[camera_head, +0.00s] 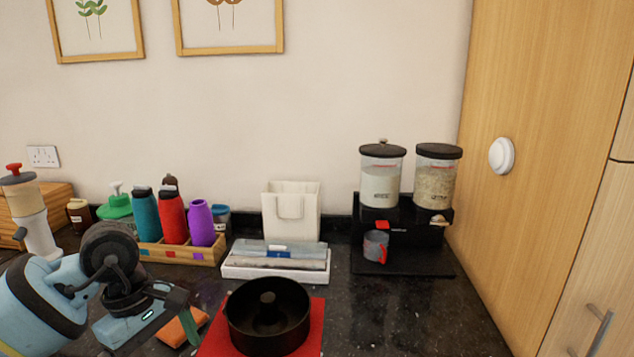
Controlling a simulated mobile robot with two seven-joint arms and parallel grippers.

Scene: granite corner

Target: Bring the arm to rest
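My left arm comes in from the lower left, light blue with black joints. My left gripper (187,318) points down and to the right, low over the counter. It is seen edge-on, so I cannot tell how far its fingers are apart. An orange block-like thing (178,328) lies just below and beside its fingers; whether they touch cannot be told. My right arm and gripper are not in view.
A black ring-shaped pan (240,325) stands on a red mat (218,338), right of the gripper. Behind are a wooden bottle tray (168,253), a white tray (240,272) and a dispenser stand (400,258) with a cup (374,247). The dark counter (415,315) is clear at front right.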

